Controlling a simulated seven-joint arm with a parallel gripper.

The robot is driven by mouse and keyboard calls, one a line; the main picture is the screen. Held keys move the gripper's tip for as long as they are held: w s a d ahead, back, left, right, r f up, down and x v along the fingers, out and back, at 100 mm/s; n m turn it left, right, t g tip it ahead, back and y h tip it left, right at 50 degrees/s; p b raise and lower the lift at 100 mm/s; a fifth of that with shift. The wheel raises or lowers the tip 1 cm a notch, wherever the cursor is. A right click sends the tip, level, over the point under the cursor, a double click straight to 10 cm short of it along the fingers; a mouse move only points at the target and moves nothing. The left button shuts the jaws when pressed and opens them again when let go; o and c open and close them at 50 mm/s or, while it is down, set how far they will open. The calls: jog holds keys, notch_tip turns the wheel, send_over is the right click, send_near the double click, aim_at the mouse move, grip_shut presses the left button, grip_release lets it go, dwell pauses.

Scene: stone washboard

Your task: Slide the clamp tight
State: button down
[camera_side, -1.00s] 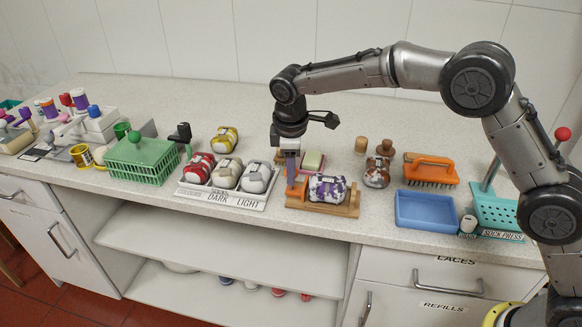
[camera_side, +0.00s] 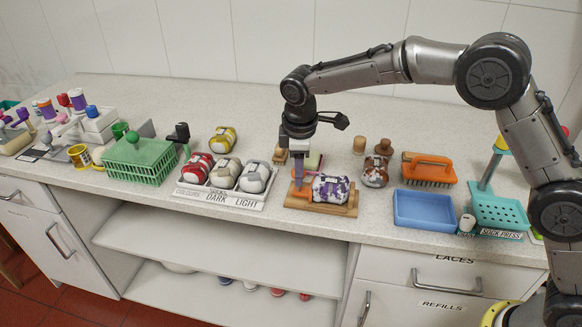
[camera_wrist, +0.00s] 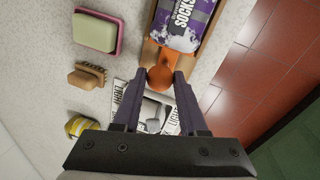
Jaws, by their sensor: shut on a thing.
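The orange clamp (camera_side: 303,193) stands at the left end of a wooden board (camera_side: 343,211) near the counter's front edge. A purple, white and grey sock bundle (camera_side: 332,188) lies on the board just right of the clamp. They look to be touching or nearly so. My gripper (camera_side: 298,184) points down and is shut on the clamp. In the wrist view the clamp's orange knob (camera_wrist: 161,76) sits between the fingertips, with the sock bundle (camera_wrist: 184,22) beyond it. The fingers hide part of the clamp.
A tray marked DARK and LIGHT (camera_side: 221,199) with several bundles stands left. A pink soap dish (camera_side: 313,162) and wooden brush (camera_side: 280,156) lie behind the board. A brown-and-white bundle (camera_side: 374,173), blue tray (camera_side: 424,208) and orange brush (camera_side: 429,167) are right.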

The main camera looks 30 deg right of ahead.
jog(key=shift+s+d, duration=0.1)
jog(key=shift+c, duration=2.3)
grip_release()
notch_tip(320, 180, up, 14)
jog(key=s+a, duration=0.1)
jog(key=s, duration=0.1)
jog(key=shift+a+f, duration=0.15)
jog(key=shift+a, duration=0.1)
jog(key=shift+s, duration=0.1)
